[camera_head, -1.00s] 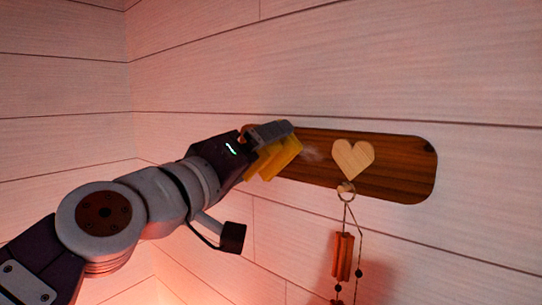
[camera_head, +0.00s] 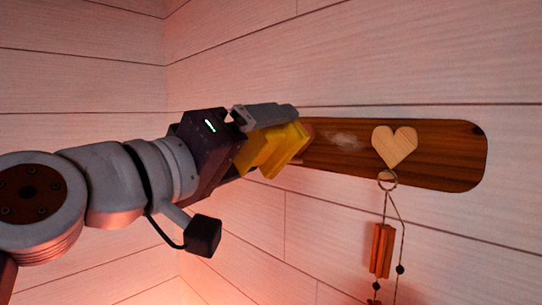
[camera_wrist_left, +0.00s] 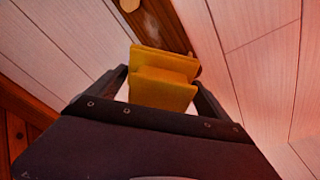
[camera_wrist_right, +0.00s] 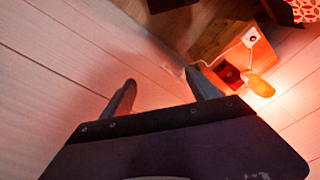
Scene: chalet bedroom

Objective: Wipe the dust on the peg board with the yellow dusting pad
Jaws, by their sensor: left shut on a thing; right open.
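The peg board (camera_head: 440,160) is a dark wooden plank with rounded ends on the wall, with a pale wooden heart (camera_head: 394,147) on it. A whitish dust smudge (camera_head: 345,139) lies on the board left of the heart. My left gripper (camera_head: 280,128) is shut on the yellow dusting pad (camera_head: 270,152) at the board's left end, which they partly hide. I cannot tell whether the pad touches the board. In the left wrist view the pad (camera_wrist_left: 163,78) sits between the fingers, in front of the board (camera_wrist_left: 160,28). My right gripper (camera_wrist_right: 160,92) is open and empty, away from the board.
A hanging ornament with an orange-red wooden piece (camera_head: 381,250) and beads dangles from a ring (camera_head: 387,180) below the heart. The plank wall (camera_head: 380,60) above the board is clear.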

